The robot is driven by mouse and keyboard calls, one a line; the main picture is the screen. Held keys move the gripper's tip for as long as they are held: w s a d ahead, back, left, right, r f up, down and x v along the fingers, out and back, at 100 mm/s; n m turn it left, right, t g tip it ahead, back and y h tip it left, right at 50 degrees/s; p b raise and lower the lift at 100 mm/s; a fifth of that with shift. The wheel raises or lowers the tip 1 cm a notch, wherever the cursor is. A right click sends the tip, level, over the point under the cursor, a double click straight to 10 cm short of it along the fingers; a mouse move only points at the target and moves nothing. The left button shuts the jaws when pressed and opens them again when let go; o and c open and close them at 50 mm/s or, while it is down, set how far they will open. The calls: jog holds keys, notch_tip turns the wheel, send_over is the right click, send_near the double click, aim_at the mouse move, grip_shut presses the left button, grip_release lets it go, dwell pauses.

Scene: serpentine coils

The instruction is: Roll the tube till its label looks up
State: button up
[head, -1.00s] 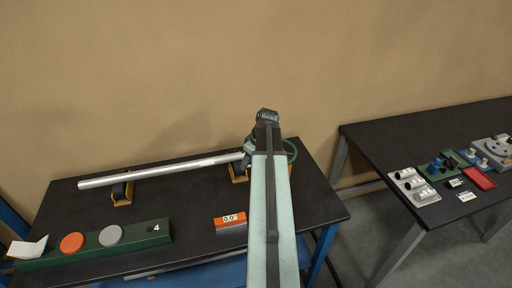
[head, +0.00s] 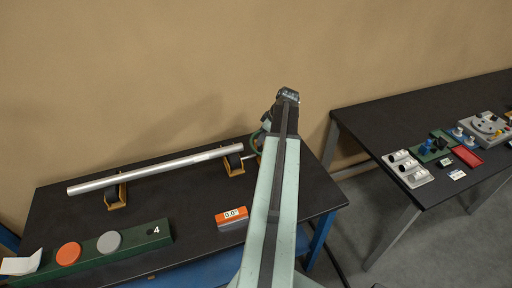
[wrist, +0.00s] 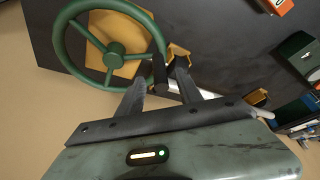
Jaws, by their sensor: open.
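The silver tube (head: 155,170) lies across two yellow-and-black cradles (head: 117,193) (head: 234,165) on the dark bench. No label shows on its visible side. A green handwheel (wrist: 112,56) with a yellow hub plate and a dark handle (wrist: 160,72) fills the upper left of the wrist view. In the head view its rim shows partly behind my arm, beyond the tube's right end. My gripper (wrist: 157,88) is open, its fingers at the wheel's lower right rim, with the handle appearing between their tips. I cannot tell whether they touch it. In the head view my arm hides the fingers.
An orange-and-white block reading 0.0° (head: 232,217) sits in front of the tube. A green board (head: 140,237) holds an orange disc (head: 68,254) and a grey disc (head: 108,242). A second bench (head: 375,130) with several fixtures stands at right, across a gap.

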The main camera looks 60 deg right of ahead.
aim_at(257, 150)
jog(key=b+x, duration=0.6)
jog(key=x, duration=0.1)
jog(key=shift+a+f, duration=0.1)
jog(key=shift+f, duration=0.05)
jog(key=c, duration=0.9)
jog(key=shift+s+r, duration=0.1)
jog(key=shift+r, duration=0.1)
grip_shut()
jog(key=shift+a, duration=0.1)
